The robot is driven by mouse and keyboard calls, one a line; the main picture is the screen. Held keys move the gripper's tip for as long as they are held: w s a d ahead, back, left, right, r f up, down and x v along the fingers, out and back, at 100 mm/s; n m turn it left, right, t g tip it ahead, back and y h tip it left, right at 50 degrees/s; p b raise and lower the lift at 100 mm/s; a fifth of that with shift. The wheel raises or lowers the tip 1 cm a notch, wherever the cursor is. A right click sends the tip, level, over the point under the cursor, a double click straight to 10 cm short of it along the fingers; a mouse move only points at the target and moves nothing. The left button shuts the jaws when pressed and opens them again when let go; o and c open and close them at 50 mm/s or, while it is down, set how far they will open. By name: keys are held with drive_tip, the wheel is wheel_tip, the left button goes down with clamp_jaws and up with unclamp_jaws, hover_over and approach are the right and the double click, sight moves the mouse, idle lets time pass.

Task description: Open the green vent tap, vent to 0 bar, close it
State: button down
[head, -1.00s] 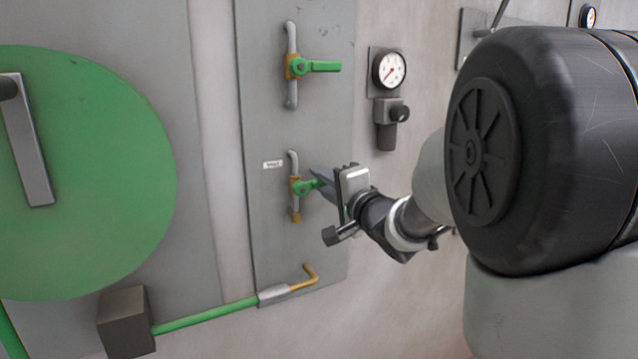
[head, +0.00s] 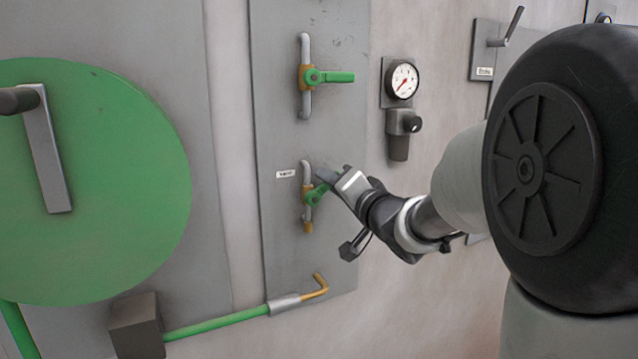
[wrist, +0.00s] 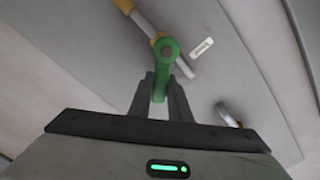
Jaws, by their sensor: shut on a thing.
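The lower green tap (head: 316,194) sits on a grey pipe with brass ends, beside a small white label too blurred to read surely. Its handle slants up and right, between across and along the pipe. My gripper (head: 324,180) is shut on this handle. In the wrist view the green handle (wrist: 164,68) lies between the two fingers of my gripper (wrist: 161,82), and its pivot end shows beyond them. A round white gauge (head: 402,79) is up and right of the tap; its red needle points lower left. The numbers are too small to read.
A second green tap (head: 330,77) is above, its handle level across its pipe. A black-knobbed regulator (head: 405,122) hangs under the gauge. A large green disc (head: 100,190) with a grey lever is at left. A green pipe (head: 217,319) runs below.

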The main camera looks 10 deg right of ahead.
drive_tip(key=c, duration=1.6)
unclamp_jaws()
drive_tip(key=shift+c, duration=0.2)
